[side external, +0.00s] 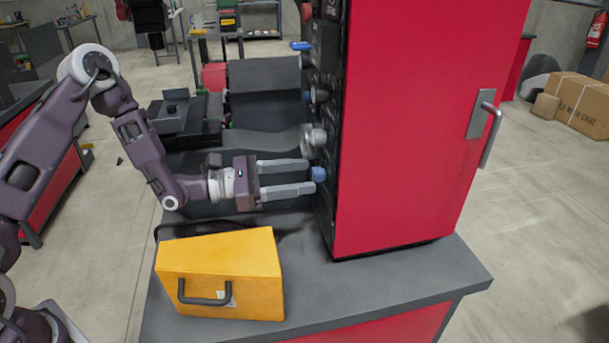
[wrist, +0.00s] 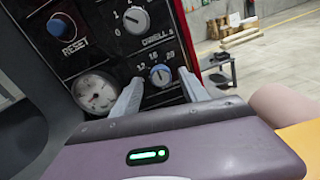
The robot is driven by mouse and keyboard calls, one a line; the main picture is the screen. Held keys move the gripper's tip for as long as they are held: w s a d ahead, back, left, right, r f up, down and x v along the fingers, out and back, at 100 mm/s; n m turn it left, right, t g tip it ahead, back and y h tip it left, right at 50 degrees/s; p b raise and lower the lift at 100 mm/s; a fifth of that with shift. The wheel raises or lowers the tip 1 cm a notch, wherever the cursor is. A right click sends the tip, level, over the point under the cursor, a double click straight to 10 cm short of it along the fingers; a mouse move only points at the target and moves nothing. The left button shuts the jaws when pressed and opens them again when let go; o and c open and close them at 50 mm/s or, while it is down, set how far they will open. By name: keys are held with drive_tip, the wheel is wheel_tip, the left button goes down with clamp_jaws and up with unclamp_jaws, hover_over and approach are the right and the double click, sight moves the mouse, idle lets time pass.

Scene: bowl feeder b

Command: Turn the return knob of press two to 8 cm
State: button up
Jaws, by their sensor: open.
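The black control panel of the red press cabinet (side external: 410,120) carries several knobs. A small blue-grey knob (wrist: 161,76) with a white pointer mark sits between my fingertips in the wrist view, with scale numbers above it that look like 12, 16 and 20. Its label is hidden or too small to read, so I cannot confirm it is the return knob. It shows as a blue knob (side external: 319,174) in the side view. My gripper (side external: 309,175) is open and level, with one finger on each side of the knob; I cannot tell if they touch it.
A round gauge (wrist: 96,92) is left of the knob. A dwell knob (wrist: 136,20) and a blue reset button (wrist: 62,27) are above. A yellow box (side external: 220,270) stands on the bench (side external: 370,290) below my gripper.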

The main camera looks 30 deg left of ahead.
drive_tip(key=shift+w+d, duration=0.5)
drive_tip(key=shift+d, duration=0.05)
clamp_jaws()
drive_tip(key=shift+n, duration=0.3)
drive_tip(key=shift+f+n+t, duration=0.1)
drive_tip(key=shift+n+t, duration=0.3)
drive_tip(key=shift+n, duration=8.4)
